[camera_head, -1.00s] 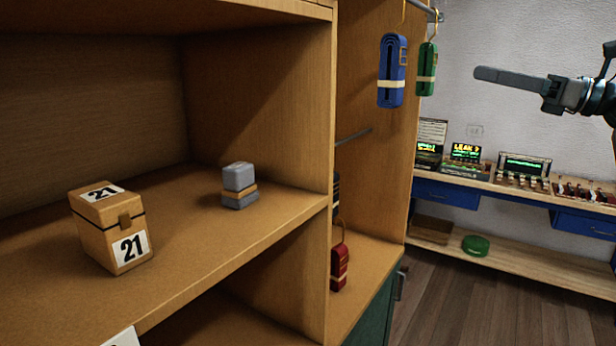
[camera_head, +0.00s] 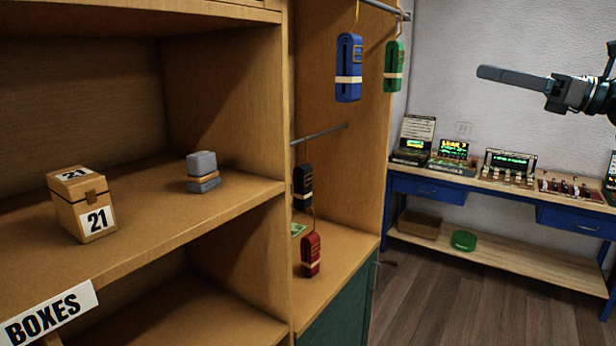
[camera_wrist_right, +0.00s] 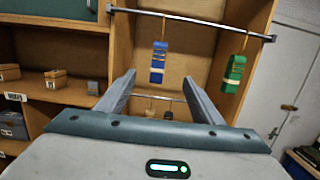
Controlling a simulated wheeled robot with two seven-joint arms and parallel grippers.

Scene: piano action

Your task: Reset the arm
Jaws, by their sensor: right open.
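My right gripper (camera_head: 510,79) shows at the upper right of the head view, held in the air in front of the pale wall, with its fingers pointing left. In the right wrist view its two fingers (camera_wrist_right: 160,95) stand wide apart with nothing between them. Beyond them a blue folded item (camera_wrist_right: 159,62) and a green one (camera_wrist_right: 234,73) hang from the upper rail, apart from the fingers. My left gripper is in neither view.
A wooden shelf unit (camera_head: 230,203) holds a box marked 21 (camera_head: 83,205) and a grey block (camera_head: 202,171). Blue (camera_head: 349,67), green (camera_head: 394,66), black (camera_head: 302,187) and red (camera_head: 310,254) items hang on rails. A bench (camera_head: 470,184) with devices stands behind. Floor (camera_head: 430,305) looks clear.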

